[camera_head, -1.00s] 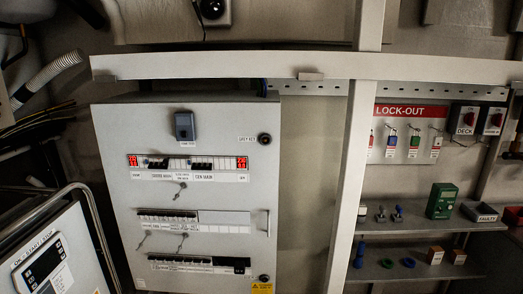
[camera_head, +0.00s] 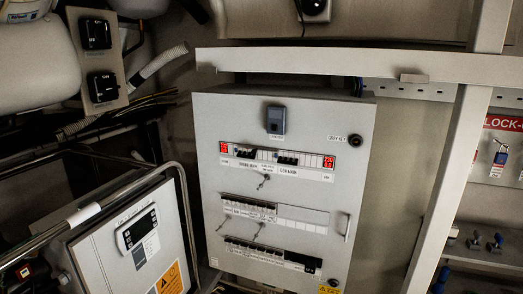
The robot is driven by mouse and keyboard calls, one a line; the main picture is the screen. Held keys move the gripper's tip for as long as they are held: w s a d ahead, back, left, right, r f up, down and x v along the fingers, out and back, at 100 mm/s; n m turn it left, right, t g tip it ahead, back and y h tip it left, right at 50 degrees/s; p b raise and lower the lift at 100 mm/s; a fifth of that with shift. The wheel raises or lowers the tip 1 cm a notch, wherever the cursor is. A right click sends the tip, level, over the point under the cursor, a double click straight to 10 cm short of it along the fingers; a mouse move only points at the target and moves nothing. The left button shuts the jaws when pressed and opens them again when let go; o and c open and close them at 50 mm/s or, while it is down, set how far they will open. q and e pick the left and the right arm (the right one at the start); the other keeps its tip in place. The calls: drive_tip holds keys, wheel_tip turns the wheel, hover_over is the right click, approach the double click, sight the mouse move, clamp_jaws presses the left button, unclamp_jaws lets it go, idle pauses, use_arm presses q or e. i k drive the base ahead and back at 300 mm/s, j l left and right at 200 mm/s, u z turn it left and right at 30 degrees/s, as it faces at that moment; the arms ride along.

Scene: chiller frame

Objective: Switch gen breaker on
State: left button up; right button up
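A grey breaker panel (camera_head: 205,120) stands in the middle of the view. Its top row has a dark breaker (camera_head: 287,158) above a label that seems to read GEN MAIN (camera_head: 288,170). Another dark breaker (camera_head: 246,153) sits left of it, above a label that seems to read SHORE MAIN. Red lit displays (camera_head: 328,162) stand at both ends of this row. A small key-like piece (camera_head: 263,182) hangs below it. The breaker toggles are too small to tell on from off. Neither of my grippers is in view.
A control box (camera_head: 100,250) with a dark keypad stands at the lower left behind a metal rail (camera_head: 120,192). Two dark switches (camera_head: 96,34) are on a plate at the upper left. A white upright post (camera_head: 455,170) stands right of the panel, with shelves beyond.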

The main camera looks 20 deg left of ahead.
sight(290, 162)
drive_tip(key=i+u, duration=0.45)
drive_tip(key=i, duration=0.85)
drive_tip(key=l+z, duration=0.1)
drive_tip(key=l, duration=0.15)
